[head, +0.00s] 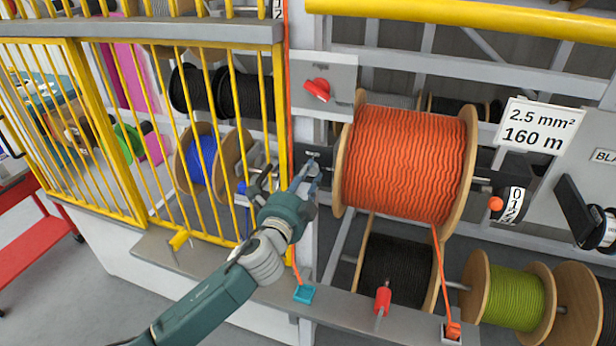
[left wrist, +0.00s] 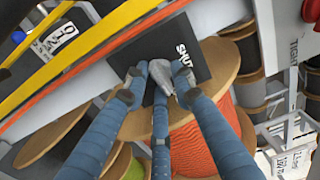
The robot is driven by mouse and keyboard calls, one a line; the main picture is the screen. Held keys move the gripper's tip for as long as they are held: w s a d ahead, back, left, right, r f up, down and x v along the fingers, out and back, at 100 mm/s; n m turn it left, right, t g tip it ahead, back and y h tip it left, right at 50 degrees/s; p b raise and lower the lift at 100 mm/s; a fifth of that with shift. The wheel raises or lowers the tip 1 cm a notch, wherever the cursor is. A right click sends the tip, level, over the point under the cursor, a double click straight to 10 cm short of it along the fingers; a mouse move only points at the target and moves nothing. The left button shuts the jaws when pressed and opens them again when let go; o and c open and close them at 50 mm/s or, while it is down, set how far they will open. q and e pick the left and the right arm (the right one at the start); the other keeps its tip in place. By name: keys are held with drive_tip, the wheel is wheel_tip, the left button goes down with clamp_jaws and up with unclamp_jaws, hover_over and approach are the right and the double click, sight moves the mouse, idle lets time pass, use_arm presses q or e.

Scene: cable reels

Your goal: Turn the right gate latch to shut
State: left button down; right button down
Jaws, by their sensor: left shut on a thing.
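The right gate latch is a small grey handle on a dark plate marked SHUT. In the left wrist view the latch (left wrist: 160,92) lies between my gripper's fingers and the plate (left wrist: 205,60) shows behind it. In the head view the latch (head: 313,155) shows small, just right of the yellow barred gate (head: 279,120). My left gripper (head: 309,168) reaches up to it from below; its blue fingers (left wrist: 159,74) are shut on the handle. The fingers hide part of the handle, and I cannot tell its exact angle. My right gripper is out of view.
A large orange cable reel (head: 405,165) stands close to the right of my gripper. A red knob (head: 317,90) on a grey plate is above. An orange cable runs down the gate's edge. A grey ledge (head: 350,305) lies below with a blue block (head: 304,293).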

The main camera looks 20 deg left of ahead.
use_arm(q)
drive_tip(key=n, duration=0.1)
drive_tip(key=f+n+b, duration=0.1)
drive_tip(key=n, duration=0.1)
drive_tip(key=shift+s+d+n, duration=0.1)
drive_tip(key=shift+n, duration=0.2)
drive_tip(key=n+b, duration=0.1)
drive_tip(key=n, duration=0.3)
drive_tip(key=shift+d+n, duration=0.1)
drive_tip(key=shift+n, duration=0.2)
drive_tip(key=n, duration=0.4)
drive_tip(key=n+p, duration=0.1)
drive_tip(key=n, duration=0.4)
drive_tip(key=shift+r, duration=0.15)
drive_tip(key=shift+d+n, duration=0.1)
drive_tip(key=shift+n, duration=0.2)
drive_tip(key=c, duration=1.7)
unclamp_jaws()
drive_tip(key=shift+o, duration=0.2)
drive_tip(key=shift+s+r, duration=0.1)
drive_tip(key=shift+r, duration=0.2)
drive_tip(key=s, duration=1.1)
drive_tip(key=shift+s, duration=0.4)
